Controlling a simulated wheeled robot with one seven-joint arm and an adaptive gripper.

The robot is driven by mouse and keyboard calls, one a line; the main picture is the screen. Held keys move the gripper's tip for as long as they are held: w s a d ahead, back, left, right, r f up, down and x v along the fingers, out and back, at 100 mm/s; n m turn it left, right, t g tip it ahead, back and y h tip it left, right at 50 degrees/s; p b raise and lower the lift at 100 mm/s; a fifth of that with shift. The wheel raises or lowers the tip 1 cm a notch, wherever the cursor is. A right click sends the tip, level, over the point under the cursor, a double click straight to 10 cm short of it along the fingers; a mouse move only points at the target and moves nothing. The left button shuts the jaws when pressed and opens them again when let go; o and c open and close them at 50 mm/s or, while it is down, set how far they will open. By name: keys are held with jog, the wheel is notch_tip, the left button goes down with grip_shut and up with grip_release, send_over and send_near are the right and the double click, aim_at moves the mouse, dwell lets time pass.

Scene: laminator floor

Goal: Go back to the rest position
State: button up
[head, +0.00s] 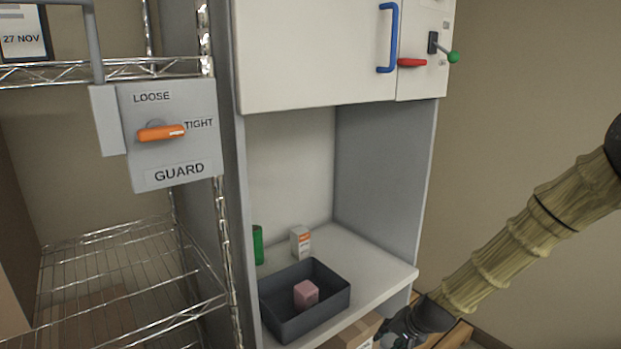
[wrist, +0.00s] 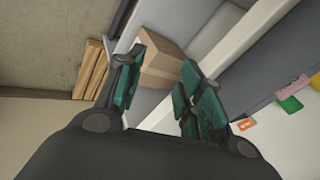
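My gripper (wrist: 160,66) shows in the wrist view with its two teal fingers spread apart and nothing between them. A brown cardboard box (wrist: 163,62) lies beyond the fingertips, apart from them as far as I can tell. In the head view my arm comes in from the right and slopes down to the bottom edge. The gripper there (head: 398,338) is low, beside the cabinet's front right corner, and partly cut off by the frame.
The cabinet shelf (head: 375,268) holds a dark tray (head: 338,299) with a pink block (head: 306,293), a white carton (head: 300,241) and a green cylinder (head: 258,245). A guard panel (head: 175,150) and wire rack (head: 120,275) stand left. Wood slats (wrist: 92,68) lie near the box. The right wall side looks free.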

jog(key=s+f+n+g+h, duration=0.1)
jog(key=s+f+n+g, duration=0.1)
jog(key=s+f, duration=0.95)
jog(key=s+f+n+g+h, duration=0.1)
jog(key=s+f, duration=0.4)
jog(key=s, duration=1)
jog(key=s+d+f+n+g+h, duration=0.1)
jog(key=s+f, duration=0.4)
jog(key=s, duration=1.1)
jog(key=n+g, duration=0.1)
jog(key=n, duration=0.1)
jog(key=shift+s+d+f+n+b, duration=0.15)
jog(key=shift+f+n+b, duration=0.15)
jog(key=shift+f+b, duration=0.05)
jog(key=shift+c, duration=0.3)
